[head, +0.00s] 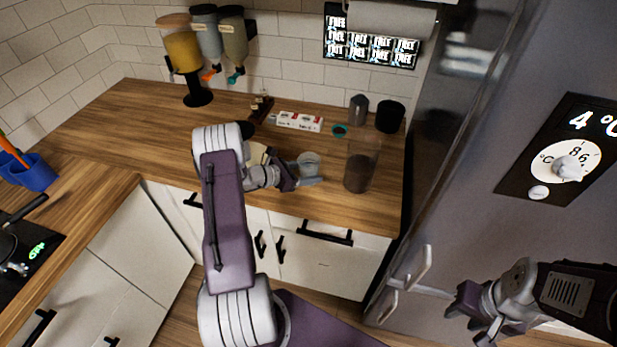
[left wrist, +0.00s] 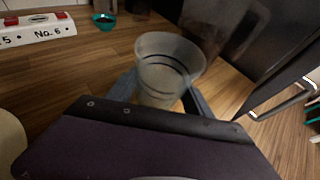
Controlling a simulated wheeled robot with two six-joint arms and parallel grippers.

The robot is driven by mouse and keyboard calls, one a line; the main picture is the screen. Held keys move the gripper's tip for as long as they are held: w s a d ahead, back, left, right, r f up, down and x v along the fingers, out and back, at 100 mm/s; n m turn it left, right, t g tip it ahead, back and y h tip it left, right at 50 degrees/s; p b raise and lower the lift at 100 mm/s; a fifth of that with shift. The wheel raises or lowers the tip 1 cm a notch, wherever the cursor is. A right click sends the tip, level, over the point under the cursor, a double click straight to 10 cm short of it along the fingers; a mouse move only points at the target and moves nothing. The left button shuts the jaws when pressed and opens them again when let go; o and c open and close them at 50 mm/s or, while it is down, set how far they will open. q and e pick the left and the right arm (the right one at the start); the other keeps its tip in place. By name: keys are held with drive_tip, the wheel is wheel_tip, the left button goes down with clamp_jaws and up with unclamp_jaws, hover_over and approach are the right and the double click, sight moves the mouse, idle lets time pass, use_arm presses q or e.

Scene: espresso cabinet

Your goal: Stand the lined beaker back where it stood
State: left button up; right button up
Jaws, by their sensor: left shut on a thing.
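The lined beaker (left wrist: 168,62) is a clear cup with dark lines around it. It stands upright between the fingers of my left gripper (left wrist: 165,100) in the left wrist view. In the head view the beaker (head: 308,160) shows over the counter, left of a tall glass jar; my left gripper (head: 306,182) is shut on it. Its base is partly hidden, so I cannot tell whether it touches the wood. My right gripper (head: 468,325) is at the lower right by the fridge, its fingers apart and empty.
The tall jar (head: 359,172) with dark contents stands close right of the beaker. Behind are a white numbered block (head: 299,121), a small teal bowl (head: 340,131), a grey pitcher (head: 358,109) and a black canister (head: 390,117). The fridge (head: 480,170) bounds the counter on the right.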

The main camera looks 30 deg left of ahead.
use_arm(q)
wheel_tip(320, 180, down, 2)
drive_tip(key=shift+f, duration=0.2)
drive_tip(key=shift+f, duration=0.25)
drive_tip(key=o, duration=1.4)
drive_tip(key=shift+c, duration=0.2)
drive_tip(key=shift+r, duration=0.1)
